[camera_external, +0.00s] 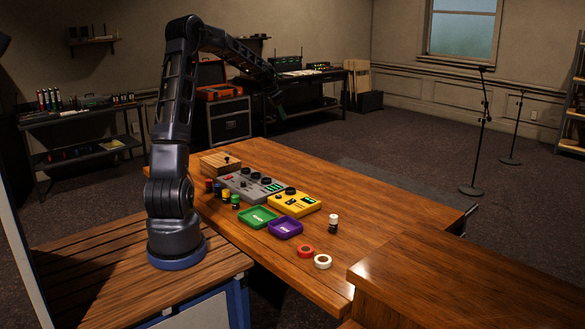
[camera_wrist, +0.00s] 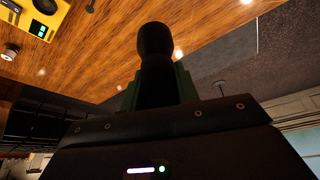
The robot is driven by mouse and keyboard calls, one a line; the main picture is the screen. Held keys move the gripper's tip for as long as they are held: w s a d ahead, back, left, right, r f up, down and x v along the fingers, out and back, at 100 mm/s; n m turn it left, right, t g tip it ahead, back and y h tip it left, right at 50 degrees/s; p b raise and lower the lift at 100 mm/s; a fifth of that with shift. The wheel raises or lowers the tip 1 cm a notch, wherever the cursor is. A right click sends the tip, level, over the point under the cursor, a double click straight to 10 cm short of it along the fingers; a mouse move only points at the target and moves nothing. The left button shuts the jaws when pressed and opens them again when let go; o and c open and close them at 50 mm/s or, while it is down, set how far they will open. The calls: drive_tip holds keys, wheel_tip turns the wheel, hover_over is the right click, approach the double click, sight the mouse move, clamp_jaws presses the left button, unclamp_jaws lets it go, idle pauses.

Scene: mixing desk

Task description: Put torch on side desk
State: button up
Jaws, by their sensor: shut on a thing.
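My gripper (camera_wrist: 157,88) is shut on a black torch (camera_wrist: 155,48), whose wide head points away from the wrist in the wrist view. In the external view my gripper (camera_external: 276,97) is held high in the air beyond the far edge of the main desk (camera_external: 345,235). The torch is too small and dark to make out clearly there. A raised wooden desk surface (camera_external: 480,265) stands at the lower right, beside the main desk. I cannot tell for sure that it is the side desk.
The main desk holds a grey mixer (camera_external: 250,186), a yellow mixer (camera_external: 295,203), a green tray (camera_external: 258,217), a purple tray (camera_external: 285,228), tape rolls (camera_external: 322,262) and a small white-topped bottle (camera_external: 333,223). The raised surface's visible top is bare. A microphone stand (camera_external: 484,130) stands behind.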

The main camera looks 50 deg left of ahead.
drive_tip(key=s+a+f+n+y, duration=0.1)
drive_tip(key=s+a+f+n, duration=0.1)
drive_tip(key=s+a, duration=1.5)
drive_tip(key=s+a+f+n, duration=0.2)
drive_tip(key=s+a+n, duration=0.1)
drive_tip(key=s+a, duration=1.5)
drive_tip(key=a, duration=0.5)
drive_tip(key=shift+a+f+t+y, duration=0.2)
drive_tip(key=shift+a+t+y, duration=0.1)
drive_tip(key=shift+y, duration=0.1)
wheel_tip(320, 180, down, 20)
drive_tip(key=shift+f, duration=0.1)
drive_tip(key=o, duration=1.1)
drive_tip(key=shift+s, duration=0.1)
drive_tip(key=v, duration=1.2)
